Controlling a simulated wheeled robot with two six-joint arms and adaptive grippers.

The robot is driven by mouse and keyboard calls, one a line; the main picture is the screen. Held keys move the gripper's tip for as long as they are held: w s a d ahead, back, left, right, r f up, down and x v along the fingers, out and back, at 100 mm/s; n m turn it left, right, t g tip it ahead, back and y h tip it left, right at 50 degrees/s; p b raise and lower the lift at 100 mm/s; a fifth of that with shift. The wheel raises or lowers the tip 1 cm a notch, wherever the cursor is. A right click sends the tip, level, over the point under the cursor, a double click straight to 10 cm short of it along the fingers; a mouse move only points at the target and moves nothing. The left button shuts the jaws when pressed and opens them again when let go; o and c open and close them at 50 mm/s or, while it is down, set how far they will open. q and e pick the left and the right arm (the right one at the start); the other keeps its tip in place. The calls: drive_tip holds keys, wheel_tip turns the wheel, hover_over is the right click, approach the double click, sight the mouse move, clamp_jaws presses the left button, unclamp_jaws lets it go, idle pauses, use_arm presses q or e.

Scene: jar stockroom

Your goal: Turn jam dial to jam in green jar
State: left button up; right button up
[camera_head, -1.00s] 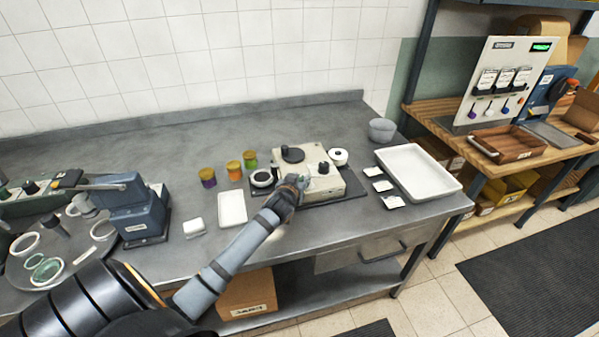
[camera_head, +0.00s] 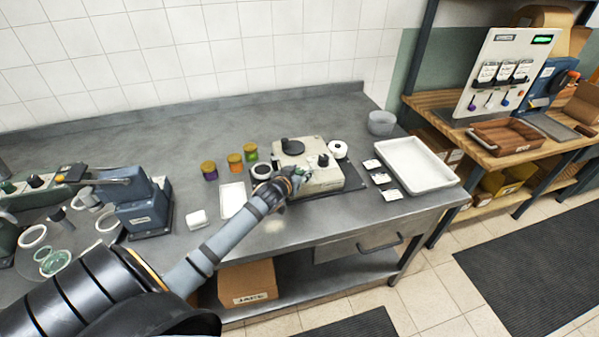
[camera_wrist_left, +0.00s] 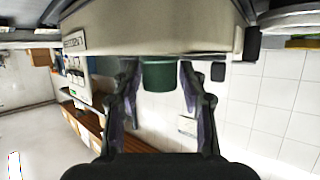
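Three small jars stand on the steel counter: a purple one (camera_head: 209,172), an orange one (camera_head: 235,164) and a green one (camera_head: 250,154). Right of them is a cream machine (camera_head: 322,180) with black parts on top. In the left wrist view a dark green round dial (camera_wrist_left: 157,78) sticks out from the machine's cream body (camera_wrist_left: 150,35). My left gripper (camera_head: 292,180) is at the machine's front left; in the wrist view its fingers (camera_wrist_left: 158,85) are open on either side of the dial, with small gaps. Dial markings are not visible. My right gripper is out of view.
A blue device (camera_head: 145,210) stands at the left. The back of the counter is clear.

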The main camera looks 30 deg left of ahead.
use_arm(q)
drive_tip(key=shift+o, duration=0.5)
drive_tip(key=shift+s, duration=0.3)
drive_tip(key=v, duration=1.1)
drive_tip(key=shift+r, duration=0.2)
drive_tip(key=shift+s, duration=0.2)
